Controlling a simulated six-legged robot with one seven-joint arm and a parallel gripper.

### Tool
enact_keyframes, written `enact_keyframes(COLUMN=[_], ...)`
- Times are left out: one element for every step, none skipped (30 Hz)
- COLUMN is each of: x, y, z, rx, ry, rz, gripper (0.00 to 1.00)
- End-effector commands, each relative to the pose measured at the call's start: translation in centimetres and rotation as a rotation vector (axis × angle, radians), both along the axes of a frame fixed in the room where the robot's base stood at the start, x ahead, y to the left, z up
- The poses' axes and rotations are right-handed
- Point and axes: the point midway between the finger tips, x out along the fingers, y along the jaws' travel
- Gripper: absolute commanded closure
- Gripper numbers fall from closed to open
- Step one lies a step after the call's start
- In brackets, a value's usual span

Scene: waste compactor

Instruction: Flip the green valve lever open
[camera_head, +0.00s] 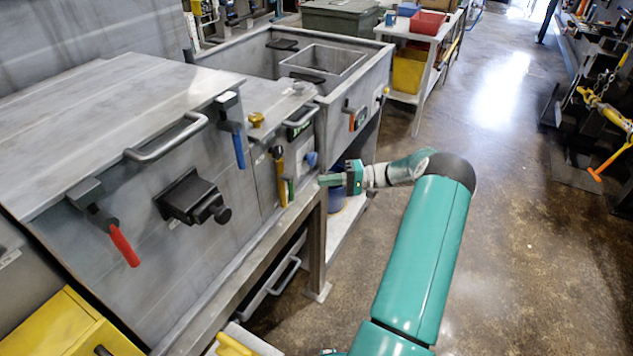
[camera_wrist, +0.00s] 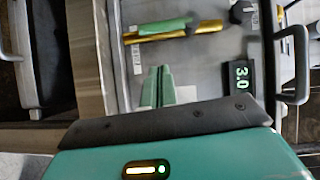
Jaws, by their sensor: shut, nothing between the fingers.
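The green valve lever (camera_head: 290,190) is on the front of the grey compactor panel, low beside a yellow handle. In the wrist view the green lever (camera_wrist: 165,26) lies along a brass pipe (camera_wrist: 200,28). My gripper (camera_head: 327,180) is just right of the lever in the head view, pointing at the panel. In the wrist view its green fingers (camera_wrist: 158,84) are together and empty, below the lever with a visible gap in the picture. Whether the fingertips touch the panel I cannot tell.
A digital display (camera_wrist: 241,77) and a bar handle (camera_wrist: 292,65) are right of my fingers in the wrist view. Open floor (camera_head: 500,220) lies to the right.

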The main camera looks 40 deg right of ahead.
Motion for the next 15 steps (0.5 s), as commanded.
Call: enact_keyframes(x=[-0.7, -1.0, -1.5, -1.8, -2.1, -2.5, -2.7, -2.9, -3.1, -3.2, -3.3, -3.4, -3.5, -3.5, -3.5], y=[-0.9, -1.4, -2.0, -2.4, -2.7, -3.2, -3.5, -3.8, -4.1, -4.3, -4.4, -4.5, -4.6, -4.6, -4.7], z=[-0.1, -0.1, -0.1, -0.1, -0.1, -0.1, -0.1, -0.1, -0.1, -0.1, 0.0, 0.0, 0.0, 0.0, 0.0], rx=[0.0, 0.0, 0.001, 0.0, -0.001, 0.0, 0.001, 0.001, 0.001, 0.001, 0.001, 0.001, 0.001, 0.001, 0.001], ry=[0.001, 0.001, 0.0, 0.0, 0.0, 0.0, 0.001, 0.001, 0.001, 0.001, 0.001, 0.001, 0.001, 0.001, 0.001], rz=[-0.004, -0.005, -0.004, -0.004, -0.003, -0.003, -0.002, -0.003, -0.003, -0.003, -0.002, -0.002, -0.002, -0.002, -0.002], gripper=[1.0, 1.0, 1.0, 1.0, 1.0, 1.0, 1.0, 1.0, 1.0, 1.0, 1.0, 1.0, 1.0, 1.0, 1.0])
